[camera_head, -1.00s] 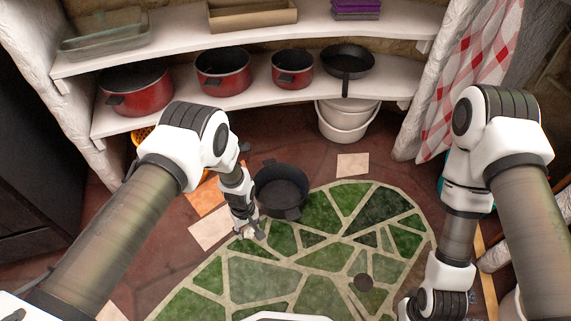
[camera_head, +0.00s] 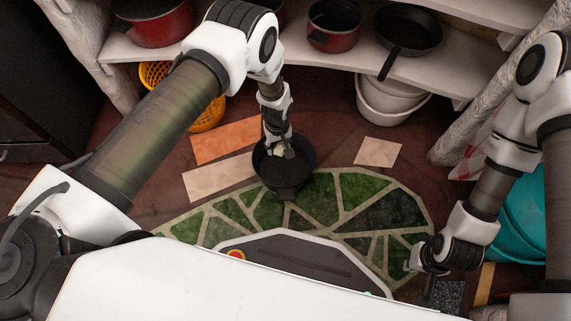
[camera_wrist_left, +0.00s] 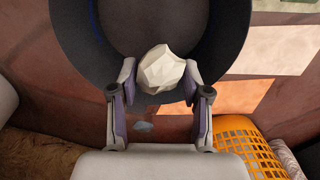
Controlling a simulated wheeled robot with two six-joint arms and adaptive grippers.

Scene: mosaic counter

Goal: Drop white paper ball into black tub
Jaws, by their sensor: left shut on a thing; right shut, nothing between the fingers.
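The black tub (camera_head: 287,184) stands on the floor at the edge of the green mosaic. It also shows in the left wrist view (camera_wrist_left: 85,65), filling the top. My left gripper (camera_head: 280,152) points down over the tub in the head view. In the left wrist view my left gripper (camera_wrist_left: 160,82) is shut on the white paper ball (camera_wrist_left: 161,69), which appears in front of the tub's inside near its rim. The ball's exact height over the tub cannot be told. My right gripper (camera_head: 430,270) hangs at the lower right, shut and empty, far from the tub.
Above the tub is a shelf (camera_head: 300,55) with red pots (camera_head: 333,25) and a black pan (camera_head: 408,32). White buckets (camera_head: 392,98) and an orange basket (camera_head: 207,117) sit below it. A teal tub (camera_head: 524,215) stands at the right. The mosaic (camera_head: 375,210) is clear.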

